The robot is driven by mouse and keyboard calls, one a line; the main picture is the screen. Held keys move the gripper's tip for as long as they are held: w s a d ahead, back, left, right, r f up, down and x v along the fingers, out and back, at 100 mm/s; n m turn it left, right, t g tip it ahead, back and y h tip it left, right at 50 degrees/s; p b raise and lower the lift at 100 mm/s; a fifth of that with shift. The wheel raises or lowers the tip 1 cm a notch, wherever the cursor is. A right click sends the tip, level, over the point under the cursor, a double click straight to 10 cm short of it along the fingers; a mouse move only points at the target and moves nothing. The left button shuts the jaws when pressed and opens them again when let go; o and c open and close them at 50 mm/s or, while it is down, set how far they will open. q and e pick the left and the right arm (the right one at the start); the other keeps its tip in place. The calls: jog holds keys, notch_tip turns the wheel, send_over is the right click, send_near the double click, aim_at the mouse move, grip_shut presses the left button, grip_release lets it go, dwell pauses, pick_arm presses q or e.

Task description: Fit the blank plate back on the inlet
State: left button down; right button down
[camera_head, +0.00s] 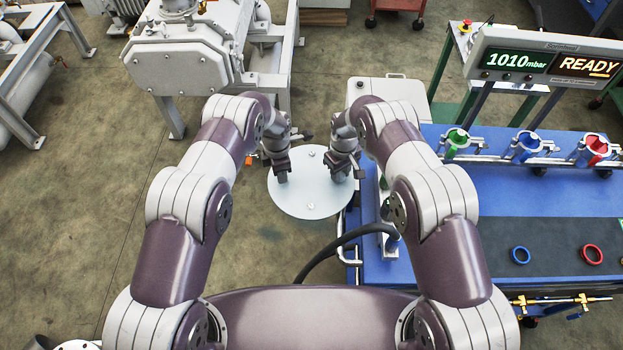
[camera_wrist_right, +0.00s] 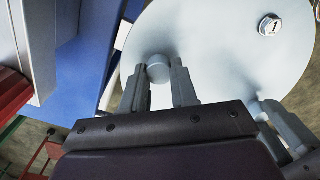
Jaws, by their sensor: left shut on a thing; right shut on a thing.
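The blank plate (camera_head: 308,188) is a round, pale grey disc in front of me in the head view. It also fills the upper part of the right wrist view (camera_wrist_right: 215,50). My left gripper (camera_head: 283,176) is shut on the plate's left side. My right gripper (camera_head: 344,174) is shut on a round knob (camera_wrist_right: 158,70) at its right side; in the right wrist view its fingers (camera_wrist_right: 158,82) stand either side of this knob. A bolt head marked 1 (camera_wrist_right: 270,25) sits on the plate. I cannot tell what lies under the plate; no open inlet is clearly visible.
A grey pump (camera_head: 185,58) stands beyond the plate. At the right, a blue bench (camera_head: 480,185) holds green, blue and red clamp rings, with two rings on its dark mat (camera_head: 450,255). A black hose (camera_head: 330,245) curves near the plate. A display reads 1010 mbar and READY (camera_head: 545,62).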

pick_arm(q)
jog(key=shift+w+r, duration=0.1)
pick_arm(e)
jog(key=shift+w+r, duration=0.1)
jog(key=shift+r, duration=0.05)
dwell(0.4)
